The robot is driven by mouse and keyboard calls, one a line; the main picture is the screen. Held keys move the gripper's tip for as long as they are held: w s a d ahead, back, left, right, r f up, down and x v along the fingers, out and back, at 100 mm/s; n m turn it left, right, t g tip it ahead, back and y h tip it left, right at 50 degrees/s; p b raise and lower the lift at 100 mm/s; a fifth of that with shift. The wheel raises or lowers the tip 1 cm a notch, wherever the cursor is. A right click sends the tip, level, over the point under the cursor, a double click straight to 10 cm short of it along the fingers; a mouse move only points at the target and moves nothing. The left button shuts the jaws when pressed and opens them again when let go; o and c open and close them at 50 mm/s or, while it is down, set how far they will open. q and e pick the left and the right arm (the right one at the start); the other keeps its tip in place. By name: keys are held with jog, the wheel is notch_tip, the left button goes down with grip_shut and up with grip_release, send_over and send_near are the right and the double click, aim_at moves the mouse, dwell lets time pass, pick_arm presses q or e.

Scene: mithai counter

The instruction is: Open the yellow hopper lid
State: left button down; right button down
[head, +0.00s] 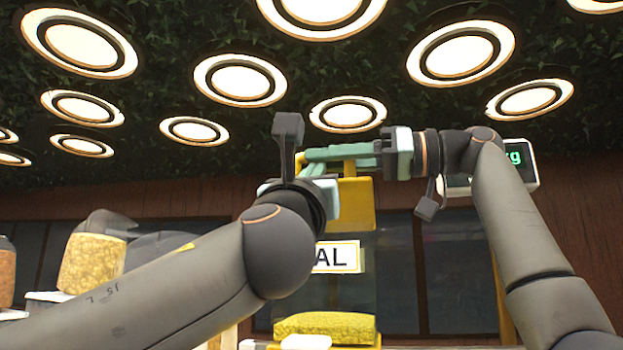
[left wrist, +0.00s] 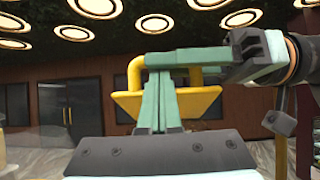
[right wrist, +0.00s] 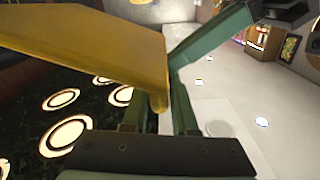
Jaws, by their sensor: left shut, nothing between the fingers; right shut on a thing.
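The yellow hopper lid (head: 355,205) is high in the middle of the head view, below the ceiling lamps. Its yellow handle also shows in the left wrist view (left wrist: 135,72), rising from the lid panel (left wrist: 125,101). My right gripper (head: 345,152) reaches in from the right and is shut on the handle, its fingers hiding most of the bar. The lid fills the upper left of the right wrist view (right wrist: 85,45), its edge running to the fingers. My left gripper (head: 312,170) is shut and empty, close beside the handle. I cannot tell how far the lid is raised.
A white sign reading "AL" (head: 338,257) is below the lid. A yellow heap (head: 325,325) sits at the bottom. Jars of yellow food (head: 92,262) stand at left. A display with green digits (head: 520,165) is behind my right arm.

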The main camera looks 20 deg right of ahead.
jog(key=shift+s+a+f, duration=0.1)
jog(key=shift+a+f, duration=0.25)
jog(key=shift+a, duration=0.1)
jog(key=c, duration=0.9)
grip_release()
jog(key=shift+s+d, duration=0.1)
jog(key=shift+d, duration=0.05)
jog(key=shift+o, duration=0.6)
jog(key=shift+s+r, duration=0.15)
